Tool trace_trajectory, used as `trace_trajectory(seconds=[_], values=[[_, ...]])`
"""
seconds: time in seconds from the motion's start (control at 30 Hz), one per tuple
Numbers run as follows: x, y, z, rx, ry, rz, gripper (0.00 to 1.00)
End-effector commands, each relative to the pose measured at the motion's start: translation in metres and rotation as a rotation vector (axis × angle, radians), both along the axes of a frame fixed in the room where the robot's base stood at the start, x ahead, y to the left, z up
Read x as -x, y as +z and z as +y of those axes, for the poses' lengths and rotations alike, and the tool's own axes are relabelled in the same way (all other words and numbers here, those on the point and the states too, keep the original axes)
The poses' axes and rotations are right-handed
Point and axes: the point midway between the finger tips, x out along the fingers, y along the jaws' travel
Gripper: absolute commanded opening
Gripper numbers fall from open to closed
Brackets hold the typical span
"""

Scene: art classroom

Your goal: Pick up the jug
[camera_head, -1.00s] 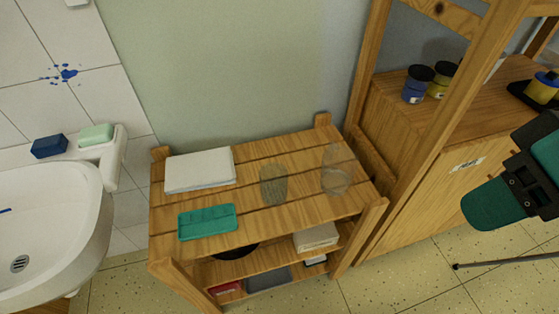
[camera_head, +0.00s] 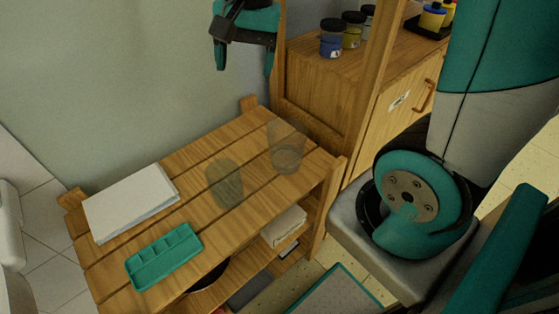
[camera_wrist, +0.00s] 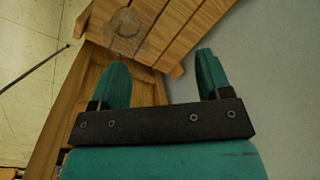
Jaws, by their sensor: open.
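Two clear, see-through vessels stand on the wooden slatted shelf unit (camera_head: 190,208). The larger one (camera_head: 287,148), near the unit's right end, looks like the jug; its handle cannot be made out. The smaller one (camera_head: 224,184) stands left of it, like a glass. My gripper (camera_head: 244,62) is open and empty, in the air above and behind the larger vessel, near the wall. In the wrist view, my open gripper (camera_wrist: 160,62) has a clear vessel (camera_wrist: 127,24) beyond its fingers, towards the top left.
A white paper stack (camera_head: 130,202) and a green palette tray (camera_head: 164,257) lie on the unit's left part. A wooden upright and a cabinet (camera_head: 325,85) with paint jars (camera_head: 333,38) stand close on the right. A white box (camera_head: 284,226) sits on the lower shelf.

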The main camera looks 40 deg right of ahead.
Motion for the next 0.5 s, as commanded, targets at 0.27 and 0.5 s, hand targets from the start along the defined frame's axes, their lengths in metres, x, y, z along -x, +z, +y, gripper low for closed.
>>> trace_trajectory(seconds=[0.27,0.5], values=[[-0.060,-0.082,-0.104,0.084,-0.860,0.112,0.71],[-0.064,-0.115,-0.119,0.096,-0.980,0.126,0.71]])
